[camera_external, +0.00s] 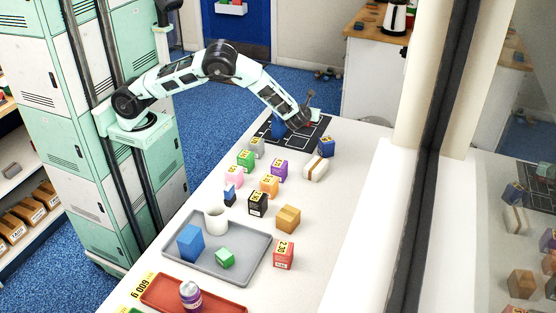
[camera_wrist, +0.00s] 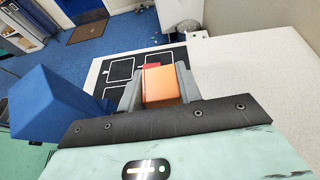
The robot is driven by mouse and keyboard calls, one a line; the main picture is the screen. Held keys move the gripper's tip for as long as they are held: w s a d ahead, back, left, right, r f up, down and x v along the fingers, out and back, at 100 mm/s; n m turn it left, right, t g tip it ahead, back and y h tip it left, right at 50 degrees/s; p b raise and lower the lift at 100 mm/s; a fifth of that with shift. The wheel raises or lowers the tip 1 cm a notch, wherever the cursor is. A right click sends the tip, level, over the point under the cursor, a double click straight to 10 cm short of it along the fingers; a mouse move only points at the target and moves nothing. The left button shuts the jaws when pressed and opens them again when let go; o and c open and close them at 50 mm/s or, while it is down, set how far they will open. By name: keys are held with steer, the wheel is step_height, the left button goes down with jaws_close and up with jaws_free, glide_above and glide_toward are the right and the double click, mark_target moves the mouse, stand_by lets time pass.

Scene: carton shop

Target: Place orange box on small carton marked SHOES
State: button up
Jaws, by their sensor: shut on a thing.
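My gripper (camera_external: 309,120) is at the far end of the white table, over the black mat. In the wrist view its two grey fingers (camera_wrist: 160,78) are shut on an orange box (camera_wrist: 161,90), one on each side. Another orange box (camera_external: 269,185), with a yellow label, stands among the boxes mid-table. I cannot read SHOES on any carton; a plain tan carton (camera_external: 288,219) stands on the table's right side.
A blue box (camera_external: 278,126) stands on the black mat (camera_external: 313,133), large at left in the wrist view (camera_wrist: 45,105). Several labelled boxes, a white strapped box (camera_external: 315,169) and a grey tray (camera_external: 180,228) with a cup fill the table's middle.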

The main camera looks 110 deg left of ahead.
steer(key=w+d+r+m+t+b, duration=0.15)
steer(key=w+d, duration=0.25)
steer(key=d, duration=0.5)
steer(key=w+d+r+m+t+h, duration=0.1)
steer(key=w+d+m+t, duration=0.15)
steer(key=d, duration=0.75)
steer(key=w+d+r+m+t+b, duration=0.1)
steer(key=w+d+m+t, duration=0.2)
steer(key=d, duration=0.6)
steer(key=m+t+h, duration=0.3)
glide_above(289, 212)
step_height(289, 212, down, 3)
steer(key=shift+d, duration=0.1)
steer(key=shift+t, duration=0.3)
steer(key=shift+f, duration=2.25)
steer(key=shift+f, duration=0.1)
steer(key=o, duration=1.1)
steer(key=shift+c, duration=0.2)
